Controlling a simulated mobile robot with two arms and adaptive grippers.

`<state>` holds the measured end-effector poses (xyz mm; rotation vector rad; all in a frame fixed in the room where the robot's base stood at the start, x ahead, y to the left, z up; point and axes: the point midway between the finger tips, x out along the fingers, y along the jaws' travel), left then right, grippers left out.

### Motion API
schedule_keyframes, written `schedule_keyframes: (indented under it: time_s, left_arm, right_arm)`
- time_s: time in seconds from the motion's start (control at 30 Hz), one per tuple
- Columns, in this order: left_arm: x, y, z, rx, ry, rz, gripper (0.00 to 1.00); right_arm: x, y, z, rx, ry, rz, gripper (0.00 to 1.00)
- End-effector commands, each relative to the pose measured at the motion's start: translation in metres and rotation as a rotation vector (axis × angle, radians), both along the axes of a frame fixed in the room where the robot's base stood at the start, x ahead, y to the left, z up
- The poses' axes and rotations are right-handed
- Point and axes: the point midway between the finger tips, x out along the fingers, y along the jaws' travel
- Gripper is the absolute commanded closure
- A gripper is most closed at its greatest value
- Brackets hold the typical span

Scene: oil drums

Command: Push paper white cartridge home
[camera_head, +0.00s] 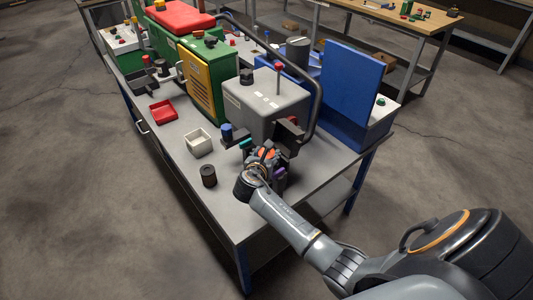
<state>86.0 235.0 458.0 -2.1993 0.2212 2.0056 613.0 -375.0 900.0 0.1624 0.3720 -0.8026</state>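My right arm reaches in from the lower right, and its gripper (266,161) is at the front of a grey machine housing (267,103) on the workbench. Orange, teal, purple and black parts crowd around the gripper, so its fingers are hard to make out. I cannot tell whether it is open or shut, or whether it touches anything. I cannot make out a paper white cartridge with certainty; it may be hidden by the gripper or the parts around it. My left gripper is not in view.
A cream open box (199,143), a dark cylinder (208,176) and a red tray (163,111) stand on the bench (243,216) left of the gripper. A yellow-green cabinet (198,77) and a blue panel (352,85) flank the housing. The bench's front corner is clear.

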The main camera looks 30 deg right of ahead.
Motion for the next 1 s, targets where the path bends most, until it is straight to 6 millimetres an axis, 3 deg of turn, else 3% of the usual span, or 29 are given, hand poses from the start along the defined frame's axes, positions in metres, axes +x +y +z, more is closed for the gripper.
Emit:
schedule_keyframes:
  time_s: [0.87,0.9,1.0]
  left_arm:
    - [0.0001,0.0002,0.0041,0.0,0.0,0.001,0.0]
    - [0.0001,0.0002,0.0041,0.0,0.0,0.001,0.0]
    - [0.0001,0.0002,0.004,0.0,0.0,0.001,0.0]
  right_arm:
    - [-0.0014,0.0002,-0.0078,0.003,0.005,-0.001,0.82]
    - [-0.0015,0.0003,-0.0082,0.003,0.005,-0.001,0.46]
    - [-0.002,0.0005,-0.0091,0.005,0.007,-0.001,0.26]
